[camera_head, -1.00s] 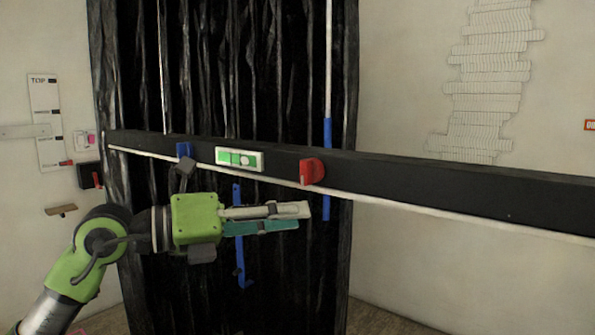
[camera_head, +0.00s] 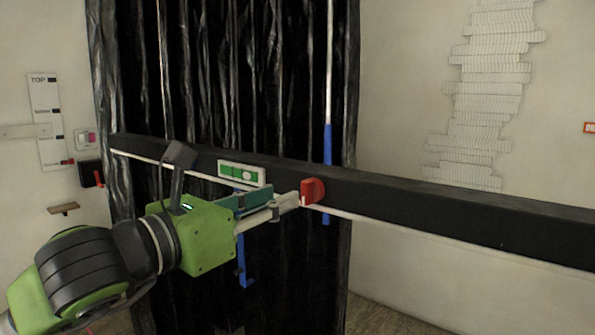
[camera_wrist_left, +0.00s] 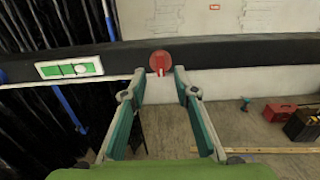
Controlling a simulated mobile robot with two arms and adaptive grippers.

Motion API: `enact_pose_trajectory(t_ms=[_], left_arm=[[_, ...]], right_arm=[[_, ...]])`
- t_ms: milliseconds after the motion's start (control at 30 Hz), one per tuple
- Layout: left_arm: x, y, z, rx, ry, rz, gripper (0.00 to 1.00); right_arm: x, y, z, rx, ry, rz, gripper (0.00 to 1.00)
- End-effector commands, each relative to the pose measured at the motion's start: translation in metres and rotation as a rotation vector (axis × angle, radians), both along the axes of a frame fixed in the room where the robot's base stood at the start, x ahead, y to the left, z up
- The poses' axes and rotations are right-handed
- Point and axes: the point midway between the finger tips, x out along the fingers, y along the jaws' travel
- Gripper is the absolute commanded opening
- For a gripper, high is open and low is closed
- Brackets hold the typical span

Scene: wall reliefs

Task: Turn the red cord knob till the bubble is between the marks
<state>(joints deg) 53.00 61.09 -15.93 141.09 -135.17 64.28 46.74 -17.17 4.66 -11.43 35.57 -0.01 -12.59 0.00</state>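The red knob (camera_head: 313,190) sits on the front of a long black beam (camera_head: 440,208). In the left wrist view the knob (camera_wrist_left: 160,62) has a pale mark low on its face. The level vial (camera_head: 240,174) is a green window in a white frame, left of the knob. In the wrist view the tips (camera_wrist_left: 160,76) stand apart either side below the knob; contact cannot be told. My right gripper is out of view.
Dark ribbed sheeting (camera_head: 290,80) hangs behind the beam. A blue-ended rod (camera_head: 327,150) and a blue hook (camera_head: 242,270) hang near the gripper. A red toolbox (camera_wrist_left: 280,112) stands on the floor at right. A marked board (camera_head: 47,120) is on the left wall.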

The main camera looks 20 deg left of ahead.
Motion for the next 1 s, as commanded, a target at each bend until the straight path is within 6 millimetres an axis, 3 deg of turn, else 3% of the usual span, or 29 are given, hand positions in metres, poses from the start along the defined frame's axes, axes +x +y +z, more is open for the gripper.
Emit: enact_pose_trajectory(t_ms=[100, 300, 733, 767, 867, 1000], left_arm=[[0.023, -0.009, 0.005, -0.003, 0.004, -0.003, 0.28], [0.05, -0.019, 0.003, -0.002, 0.002, -0.001, 0.28], [0.061, -0.022, -0.001, 0.001, 0.001, 0.0, 0.28], [0.061, -0.022, -0.001, 0.001, 0.001, 0.0, 0.25], [0.061, -0.022, -0.001, 0.001, 0.001, 0.0, 0.0], [0.061, -0.022, -0.001, 0.001, 0.001, 0.0, 0.0]], right_arm=[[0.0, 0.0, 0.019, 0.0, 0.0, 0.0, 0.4], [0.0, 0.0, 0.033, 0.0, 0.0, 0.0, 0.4], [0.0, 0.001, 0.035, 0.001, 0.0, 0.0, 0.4], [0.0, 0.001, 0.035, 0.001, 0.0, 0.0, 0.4], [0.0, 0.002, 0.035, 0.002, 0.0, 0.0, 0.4], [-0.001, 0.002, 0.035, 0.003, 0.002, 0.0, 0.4]])
